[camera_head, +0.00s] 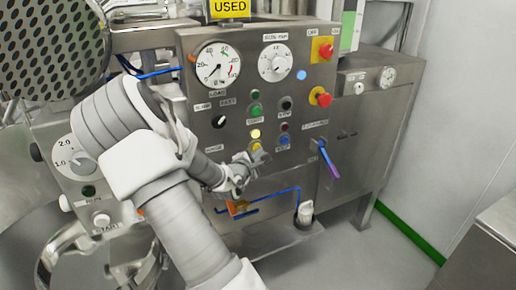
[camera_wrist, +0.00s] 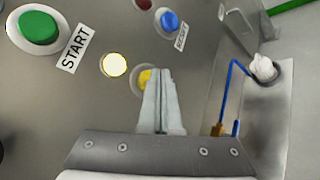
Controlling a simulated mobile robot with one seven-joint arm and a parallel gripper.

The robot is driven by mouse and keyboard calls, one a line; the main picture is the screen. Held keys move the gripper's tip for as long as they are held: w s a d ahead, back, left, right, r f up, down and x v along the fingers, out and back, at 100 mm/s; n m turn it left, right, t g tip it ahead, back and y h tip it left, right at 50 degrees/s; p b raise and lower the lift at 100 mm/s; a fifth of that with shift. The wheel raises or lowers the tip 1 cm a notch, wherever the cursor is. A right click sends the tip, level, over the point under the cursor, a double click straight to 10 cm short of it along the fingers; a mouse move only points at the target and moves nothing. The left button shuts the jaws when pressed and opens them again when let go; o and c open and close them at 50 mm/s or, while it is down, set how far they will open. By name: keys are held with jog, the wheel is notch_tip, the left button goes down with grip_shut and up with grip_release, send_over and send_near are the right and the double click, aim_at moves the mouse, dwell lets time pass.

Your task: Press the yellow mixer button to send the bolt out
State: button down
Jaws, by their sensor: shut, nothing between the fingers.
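The yellow button (camera_head: 255,146) sits low on the steel control panel, just below a glowing pale-yellow lamp (camera_head: 255,134). In the wrist view the yellow button (camera_wrist: 144,77) is partly hidden behind my fingers, and the lit lamp (camera_wrist: 114,64) is to its upper left. My gripper (camera_wrist: 161,72) is shut and empty, its fingertips overlapping the right part of the button. In the head view my gripper (camera_head: 262,154) is right at the panel by the button. I cannot tell whether the fingertips touch it. I cannot make out a bolt.
A green START button (camera_wrist: 39,27) and a blue button (camera_wrist: 169,21) are close by. Red knobs on yellow plates (camera_head: 322,49) are at the panel's upper right. A blue-purple handle (camera_head: 328,160) sticks out to the right. A blue tube (camera_head: 270,196) and white fitting (camera_head: 306,211) are below.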

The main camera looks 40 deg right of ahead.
jog(key=shift+w+a+f, duration=0.2)
jog(key=shift+a, duration=0.2)
jog(key=s, duration=0.2)
jog(key=s+a, duration=0.1)
jog(key=s, duration=0.1)
jog(key=shift+s+a+p, duration=0.15)
jog(key=shift+s+p, duration=0.2)
jog(key=shift+s, duration=0.05)
jog(key=shift+s, duration=0.1)
